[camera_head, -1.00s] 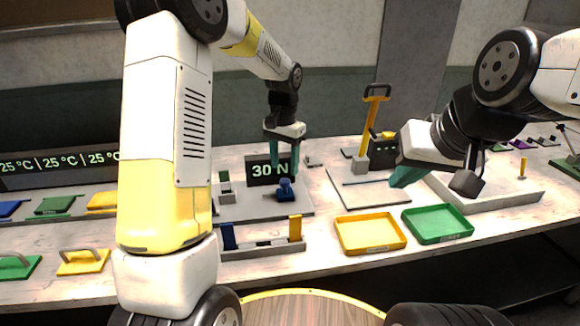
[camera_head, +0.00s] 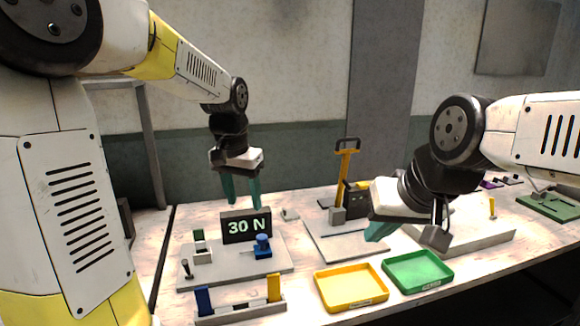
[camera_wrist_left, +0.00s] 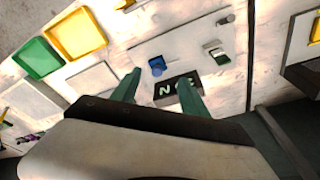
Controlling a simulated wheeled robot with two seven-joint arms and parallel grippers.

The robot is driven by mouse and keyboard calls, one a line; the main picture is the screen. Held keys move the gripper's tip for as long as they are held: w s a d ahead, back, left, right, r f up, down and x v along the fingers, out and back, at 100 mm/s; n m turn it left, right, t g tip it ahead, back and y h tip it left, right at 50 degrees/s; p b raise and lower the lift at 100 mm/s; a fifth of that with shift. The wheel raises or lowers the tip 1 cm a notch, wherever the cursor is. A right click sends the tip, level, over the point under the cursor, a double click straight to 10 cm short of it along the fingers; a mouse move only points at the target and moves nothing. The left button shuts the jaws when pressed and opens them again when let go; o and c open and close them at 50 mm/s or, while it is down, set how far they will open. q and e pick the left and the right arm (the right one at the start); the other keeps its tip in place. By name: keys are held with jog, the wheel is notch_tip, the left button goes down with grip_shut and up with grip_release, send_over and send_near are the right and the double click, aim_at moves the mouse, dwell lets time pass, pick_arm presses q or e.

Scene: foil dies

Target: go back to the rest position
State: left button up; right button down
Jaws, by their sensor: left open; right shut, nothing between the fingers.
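My left gripper (camera_head: 241,190) is open and empty. It hangs above the back of the table, just above the display block (camera_head: 246,227) that reads "30 N". In the left wrist view its two teal fingers (camera_wrist_left: 158,92) stand apart, with the display (camera_wrist_left: 180,88) and a blue part (camera_wrist_left: 157,66) beyond them. My right gripper (camera_head: 376,232) is shut and empty. It is over the right half of the table, behind the yellow and green trays, and its fingers point down to the left.
A yellow tray (camera_head: 351,304) and a green tray (camera_head: 418,285) lie near the front edge. A lever press with a yellow arm (camera_head: 342,180) stands at the back. A grey holder with blue and yellow posts (camera_head: 240,312) is at the front left. A pale raised slab (camera_head: 480,243) lies right.

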pick_arm(q)
jog(key=s+a+r+n+t, duration=0.1)
jog(key=s+t, duration=0.1)
jog(key=s, duration=0.7)
jog(key=s+a+r+n+t+h, duration=0.1)
jog(key=s+r+n+t, duration=0.1)
jog(key=s, duration=0.7)
jog(key=shift+a+n+h, duration=0.2)
jog(key=shift+n+h, duration=0.1)
